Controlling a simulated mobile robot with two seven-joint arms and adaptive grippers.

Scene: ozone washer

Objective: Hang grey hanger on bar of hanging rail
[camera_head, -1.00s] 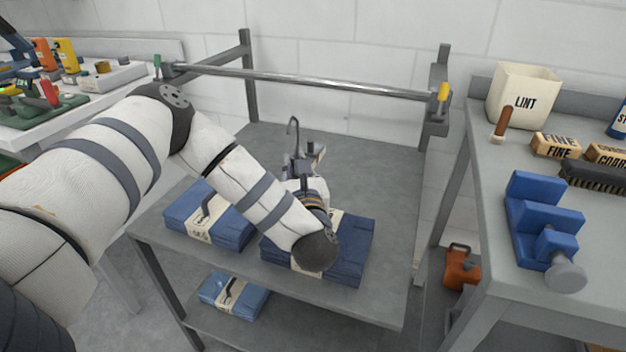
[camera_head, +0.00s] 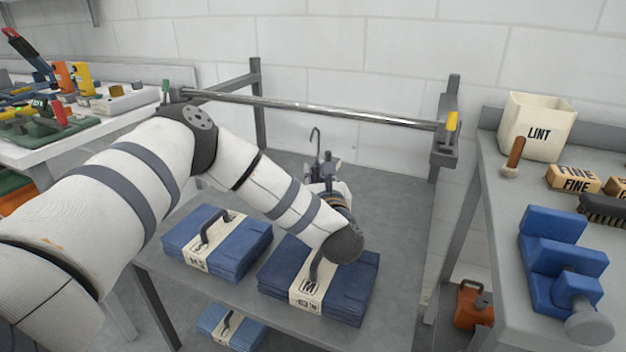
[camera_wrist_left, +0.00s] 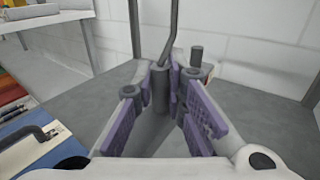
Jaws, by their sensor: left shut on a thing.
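The grey hanger (camera_head: 316,140) stands upright above the table, its hook curving over at the top. My left gripper (camera_head: 323,172) is shut on its lower part. In the left wrist view the hanger's stem (camera_wrist_left: 173,35) rises from between the purple pads of my left gripper (camera_wrist_left: 166,88). The bar (camera_head: 300,107) of the hanging rail runs across behind and above the hanger. The hook's top is apart from the bar in the picture. My wrist hides the lower part of the hanger in the head view. My right gripper is not in view.
Two folded blue stacks, left (camera_head: 232,254) and right (camera_head: 350,285), lie on the grey table (camera_head: 400,215). A yellow end piece (camera_head: 451,121) marks the bar's right end. A blue vise-like block (camera_head: 555,250) and a LINT bin (camera_head: 535,125) stand on the right bench.

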